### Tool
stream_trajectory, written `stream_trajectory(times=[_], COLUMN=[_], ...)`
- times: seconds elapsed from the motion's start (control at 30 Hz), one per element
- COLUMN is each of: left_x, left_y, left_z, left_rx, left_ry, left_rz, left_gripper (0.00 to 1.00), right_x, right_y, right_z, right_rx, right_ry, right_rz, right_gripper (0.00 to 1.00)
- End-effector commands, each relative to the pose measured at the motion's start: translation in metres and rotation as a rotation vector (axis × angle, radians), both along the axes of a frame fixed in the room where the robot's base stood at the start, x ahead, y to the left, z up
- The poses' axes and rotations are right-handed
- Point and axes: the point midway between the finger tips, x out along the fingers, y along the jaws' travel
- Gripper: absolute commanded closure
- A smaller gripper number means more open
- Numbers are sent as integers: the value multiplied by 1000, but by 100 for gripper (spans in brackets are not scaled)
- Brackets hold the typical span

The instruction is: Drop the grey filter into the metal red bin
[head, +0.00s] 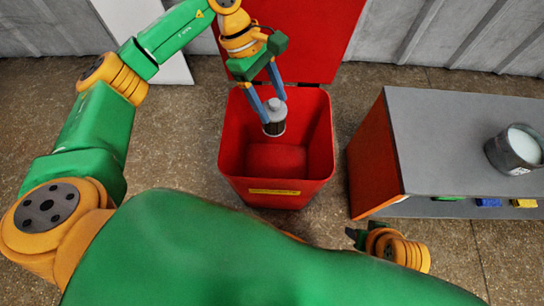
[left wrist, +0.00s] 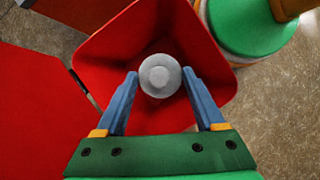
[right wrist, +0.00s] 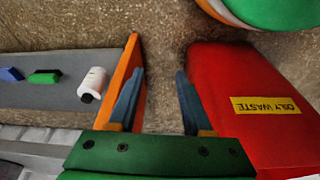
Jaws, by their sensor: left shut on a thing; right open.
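The grey filter (head: 274,117) is a small cylinder with a light grey top and a darker body. My left gripper (head: 270,110) is shut on the filter and holds it upright over the open red bin (head: 322,150). In the left wrist view the filter (left wrist: 160,76) sits between the blue fingers (left wrist: 160,80), with the bin's walls (left wrist: 222,60) around it. The bin's lid (head: 300,40) stands open at the back. My right gripper (right wrist: 158,85) is open and empty, low beside the bin, whose side carries an "OILY WASTE" label (right wrist: 265,106).
A grey-topped bench (head: 440,130) with an orange-red side stands right of the bin. A metal pot with white contents (head: 515,150) is on it. A white bottle (right wrist: 92,83) and small green (right wrist: 45,77) and blue (right wrist: 11,74) blocks show on a grey surface in the right wrist view.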

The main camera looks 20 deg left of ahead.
Motion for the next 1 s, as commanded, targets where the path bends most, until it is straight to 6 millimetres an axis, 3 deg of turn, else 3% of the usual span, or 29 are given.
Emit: stream_trajectory(times=[0.4, 0.43, 0.5, 0.77, 1.0], left_x=[0, 0, 0, 0, 6], left_y=[0, 0, 0, 1, 19], left_z=[-6, -6, -6, -3, 42], left_rx=[0, 0, 0, 0, -1], left_ry=[0, 0, 0, -1, -3], left_rz=[0, 0, 0, 0, 3], left_gripper=[100, 21, 2, 0, 0], right_x=[-3, -3, -3, -2, 2], right_y=[0, 0, 0, 0, 0], right_z=[12, 12, 12, 13, -20], right_rx=[2, 2, 2, 3, -5], right_ry=[-8, -8, -8, -10, 19], right_rz=[1, 1, 1, 0, -1], right_gripper=[50, 50, 50, 50, 50])
